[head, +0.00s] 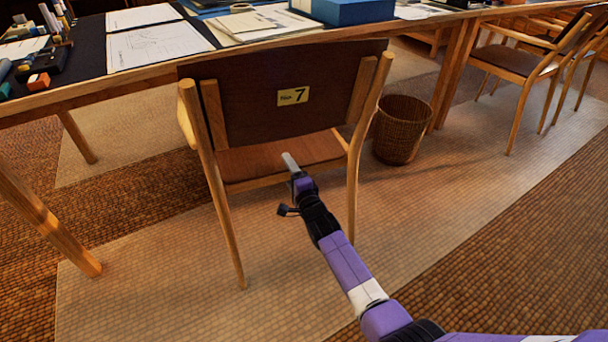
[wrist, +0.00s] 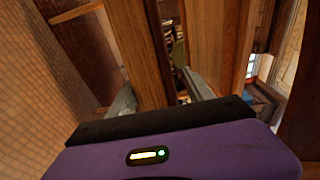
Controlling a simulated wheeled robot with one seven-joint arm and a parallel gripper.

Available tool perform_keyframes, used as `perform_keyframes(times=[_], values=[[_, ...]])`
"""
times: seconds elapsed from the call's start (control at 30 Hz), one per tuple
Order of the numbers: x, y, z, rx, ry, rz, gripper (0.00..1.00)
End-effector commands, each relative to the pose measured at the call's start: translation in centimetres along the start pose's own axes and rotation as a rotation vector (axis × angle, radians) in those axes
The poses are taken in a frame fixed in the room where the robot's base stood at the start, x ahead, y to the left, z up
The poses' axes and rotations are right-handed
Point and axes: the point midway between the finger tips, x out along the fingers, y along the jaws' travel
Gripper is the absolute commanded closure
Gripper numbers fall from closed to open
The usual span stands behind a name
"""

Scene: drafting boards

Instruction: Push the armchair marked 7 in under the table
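The armchair marked 7 (head: 252,105) has a wooden frame, a dark brown backrest with a yellow number label (head: 293,96), and a brown seat. Its back faces me, and the backrest overlaps the front edge of the table (head: 100,85) in the head view. How far its front reaches under the table is hidden. My gripper (head: 291,162) is low behind the chair, below the backrest at the seat's rear edge. In the wrist view, its two fingers (wrist: 160,95) stand apart with a wooden bar (wrist: 143,50) between or just beyond them. I cannot tell whether they touch it.
A wicker basket (head: 402,130) stands on the floor right of the chair, close to a table leg. More armchairs (head: 510,62) stand at the right. Papers (head: 155,45) and a blue box (head: 345,10) lie on the table.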

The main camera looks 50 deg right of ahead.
Motion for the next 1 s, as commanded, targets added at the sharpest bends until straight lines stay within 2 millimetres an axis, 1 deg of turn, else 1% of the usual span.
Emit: perform_keyframes(times=[0.03, 0.07, 0.57, 0.67, 1.0], values=[[0.1, -0.2, -0.1, 0.000, 0.001, -0.002, 0.31], [0.0, -0.1, -0.1, 0.000, 0.001, -0.001, 0.27], [-0.3, 0.5, 0.1, 0.000, -0.001, 0.010, 0.27], [-1.2, 0.3, 0.1, 0.000, -0.001, 0.013, 0.27], [-5.8, 0.2, 0.1, -0.001, -0.001, 0.014, 0.27]])
